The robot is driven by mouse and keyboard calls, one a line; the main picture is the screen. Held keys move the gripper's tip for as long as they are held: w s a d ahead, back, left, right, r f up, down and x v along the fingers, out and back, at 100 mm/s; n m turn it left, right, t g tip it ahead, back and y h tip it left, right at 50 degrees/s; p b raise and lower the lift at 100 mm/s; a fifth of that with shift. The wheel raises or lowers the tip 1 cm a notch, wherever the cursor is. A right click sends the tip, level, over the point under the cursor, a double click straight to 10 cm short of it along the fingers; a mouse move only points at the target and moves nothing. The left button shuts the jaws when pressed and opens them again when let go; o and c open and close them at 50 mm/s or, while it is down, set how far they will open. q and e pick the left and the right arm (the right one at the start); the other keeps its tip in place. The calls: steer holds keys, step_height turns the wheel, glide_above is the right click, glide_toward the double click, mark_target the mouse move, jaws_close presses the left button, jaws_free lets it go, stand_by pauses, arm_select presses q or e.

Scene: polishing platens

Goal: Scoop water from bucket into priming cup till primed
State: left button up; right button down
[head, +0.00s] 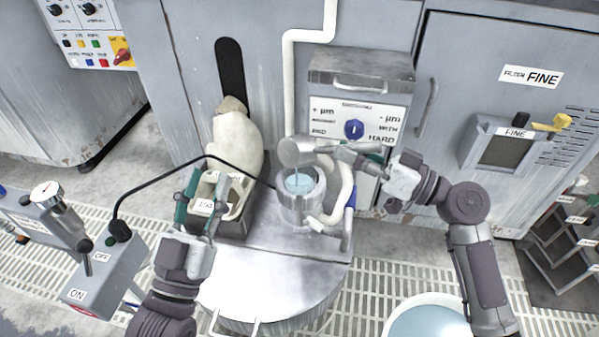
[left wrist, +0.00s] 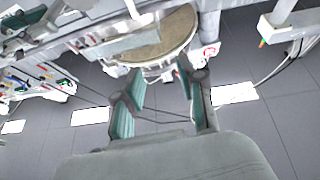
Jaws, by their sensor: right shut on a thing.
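The priming cup (head: 285,207) is a grey metal cylinder on the round metal housing, with pale blue water (head: 299,184) visible inside. My right gripper (head: 375,158) is shut on the handle of a metal scoop (head: 297,152). The scoop's bowl is above the cup and tilted, and a thin pale stream appears to run from it into the cup. The bucket (head: 388,327) stands on the floor at the bottom right, holding pale blue water, cut off by the frame. My left gripper (head: 207,186) is open and empty left of the cup; its spread teal fingers also show in the left wrist view (left wrist: 156,95).
A cream sack (head: 236,142) leans behind the left gripper. A black cable arcs from the ON/OFF switch box (head: 105,268) toward the cup. White pipes (head: 289,90) and a panel with a blue knob (head: 354,129) stand behind. Floor grating (head: 370,255) lies around the housing.

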arm_select(q)
step_height(320, 180, down, 13)
steer(key=a+g+y+p, duration=0.2)
steer(key=g+y+p, duration=0.15)
steer(key=g, duration=0.55)
steer(key=s+a+f+n+g+y+p, duration=0.1)
steer(key=s+a+f+g+p, duration=0.3)
steer(key=s, duration=0.3)
steer(key=s+a+f+g+y+p, duration=0.1)
steer(key=s+f+g+p, duration=0.2)
steer(key=s+g, duration=0.35)
arm_select(e)
steer(key=s+a+r+n+g+h, duration=0.1)
steer(key=s+a+r+n+h, duration=0.35)
steer(key=n, duration=0.75)
arm_select(q)
step_height(320, 180, down, 15)
steer(key=p, duration=0.3)
steer(key=shift+f, duration=0.15)
arm_select(e)
steer(key=s+a+f+n+t+h, duration=0.2)
steer(key=s+a+f+n+h, duration=0.2)
steer(key=s+a+f+n, duration=0.2)
steer(key=shift+s+a+f, duration=1)
steer(key=shift+a+f, duration=0.4)
steer(key=shift+a, duration=0.4)
